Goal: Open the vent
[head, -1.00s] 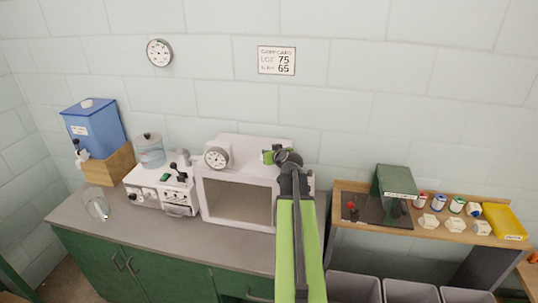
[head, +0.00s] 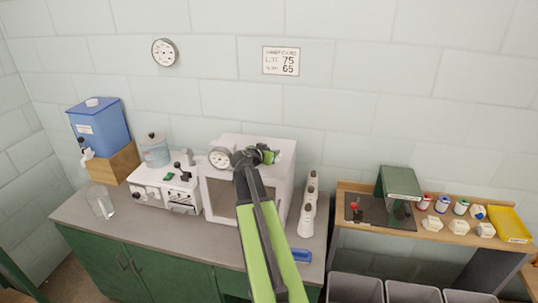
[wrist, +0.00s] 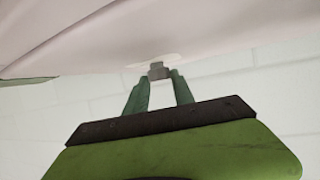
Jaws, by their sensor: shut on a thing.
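The white box-shaped oven (head: 280,207) with a dark front window stands on the counter, partly hidden behind my arm. My gripper (head: 262,154) is at the top of the oven, right of its round dial (head: 220,158). In the wrist view, a small grey tab (wrist: 158,67) sits on a pale plate on the oven's pale surface. My gripper's green fingers (wrist: 158,78) reach up to it and are shut on it. I take the tab to be the vent's; whether the vent is open cannot be told.
Left of the oven stand a white control unit (head: 165,190), a grey canister (head: 154,150), a glass (head: 100,203) and a blue tank (head: 100,128). A wooden shelf (head: 365,228) is further right.

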